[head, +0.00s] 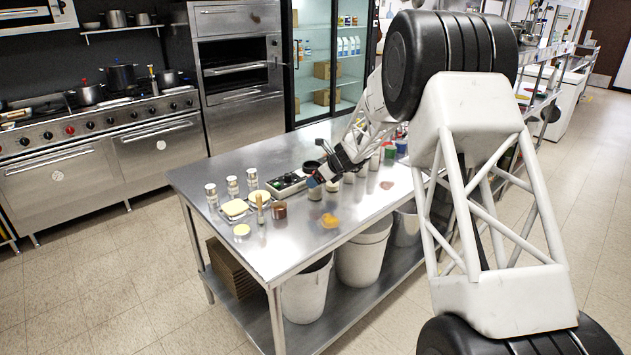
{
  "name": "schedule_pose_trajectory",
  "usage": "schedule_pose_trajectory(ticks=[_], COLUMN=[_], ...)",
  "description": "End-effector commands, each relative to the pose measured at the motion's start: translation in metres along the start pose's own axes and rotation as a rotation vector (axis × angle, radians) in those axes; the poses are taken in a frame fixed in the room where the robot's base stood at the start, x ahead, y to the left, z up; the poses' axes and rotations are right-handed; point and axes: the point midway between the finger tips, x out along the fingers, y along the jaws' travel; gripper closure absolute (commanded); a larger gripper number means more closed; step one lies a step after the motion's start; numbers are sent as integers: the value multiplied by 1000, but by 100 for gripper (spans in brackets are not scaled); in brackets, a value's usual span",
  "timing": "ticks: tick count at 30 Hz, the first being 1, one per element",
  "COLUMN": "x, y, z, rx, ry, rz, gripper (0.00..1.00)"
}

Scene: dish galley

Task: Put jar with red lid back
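My gripper (322,175) is low over the middle of the steel table (205,187), beside a row of small jars. A pale jar (315,191) stands just below its tip, with a small blue patch above it. I cannot tell whether the fingers are open, shut, or touching that jar. More jars (375,160) stand in the row to the right, partly behind my arm. I cannot clearly make out a jar with a red lid. Small coloured items (401,146) at the table's far right are partly hidden by my arm.
An orange patch (329,221) lies near the front edge. Bins (363,257) stand on the lower shelf.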

Motion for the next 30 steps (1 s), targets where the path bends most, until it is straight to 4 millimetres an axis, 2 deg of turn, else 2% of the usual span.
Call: schedule_pose_trajectory(ticks=[9,15,22,30], x=[-50,-76,-91,-93], y=[0,0,0,0], z=[1,0,0,0], rx=[0,-1,0,0], ry=[-1,0,0,0], rz=[-2,-2,0,0], gripper=[15,15,15,15])
